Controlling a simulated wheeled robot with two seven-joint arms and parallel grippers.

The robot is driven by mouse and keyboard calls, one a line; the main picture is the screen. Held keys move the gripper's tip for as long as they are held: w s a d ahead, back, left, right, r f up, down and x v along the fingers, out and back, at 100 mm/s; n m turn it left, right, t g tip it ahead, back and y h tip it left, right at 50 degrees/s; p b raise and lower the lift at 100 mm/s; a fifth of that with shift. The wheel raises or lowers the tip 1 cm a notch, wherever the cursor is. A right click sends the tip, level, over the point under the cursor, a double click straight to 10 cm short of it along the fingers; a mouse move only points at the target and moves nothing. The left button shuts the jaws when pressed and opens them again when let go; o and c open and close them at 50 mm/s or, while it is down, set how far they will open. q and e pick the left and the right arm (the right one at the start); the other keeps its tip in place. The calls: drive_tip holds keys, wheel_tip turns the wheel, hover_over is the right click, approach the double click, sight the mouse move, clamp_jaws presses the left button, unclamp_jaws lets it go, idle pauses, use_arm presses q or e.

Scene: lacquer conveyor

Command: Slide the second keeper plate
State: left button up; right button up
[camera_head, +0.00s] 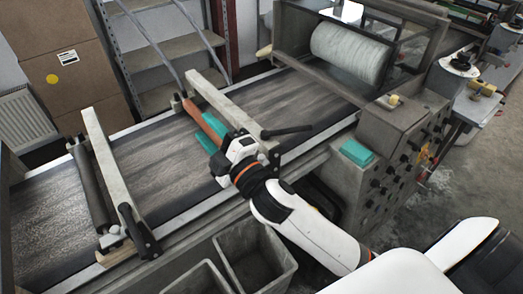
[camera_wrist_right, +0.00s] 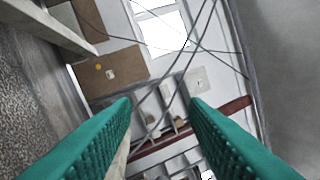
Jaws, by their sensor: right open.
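I cannot make out a keeper plate for certain. Two pale crossbars span the dark conveyor (camera_head: 60,190): a left one (camera_head: 100,165) and a right one (camera_head: 225,100), each with a black lever at its near end. Small pale parts (camera_head: 112,238) sit at the left bar's near end. A red-brown roller (camera_head: 206,122) lies beside the right bar. My right gripper (camera_head: 207,118), with teal fingers, is over the conveyor at this roller and bar. In the wrist view its fingers (camera_wrist_right: 160,108) are apart, and I see nothing gripped. My left gripper is not in view.
Grey bins (camera_head: 255,258) stand below the conveyor's near edge. A control box (camera_head: 395,145) with knobs and a teal block (camera_head: 357,152) is at the right. A large white roll (camera_head: 350,52) is behind. Cardboard boxes (camera_head: 70,70) and metal steps (camera_head: 165,60) stand beyond the conveyor.

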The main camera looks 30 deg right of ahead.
drive_tip(key=s+a+r+n+g+y, duration=0.2)
drive_tip(key=a+r+n+g+y, duration=0.4)
drive_tip(key=n, duration=0.9)
drive_tip(key=s+a+r+n+g+y, duration=0.25)
drive_tip(key=a+n+g+y, duration=0.6)
drive_tip(key=n, duration=0.65)
drive_tip(key=n+g+h, duration=0.5)
drive_tip(key=n+h, duration=0.8)
drive_tip(key=h, duration=0.6)
hover_over(262, 156)
wheel_tip(262, 156, down, 9)
wheel_tip(262, 156, down, 11)
drive_tip(key=p, duration=0.3)
drive_tip(key=shift+a+p, duration=0.1)
drive_tip(key=shift+p, duration=0.3)
drive_tip(key=shift+f, duration=0.6)
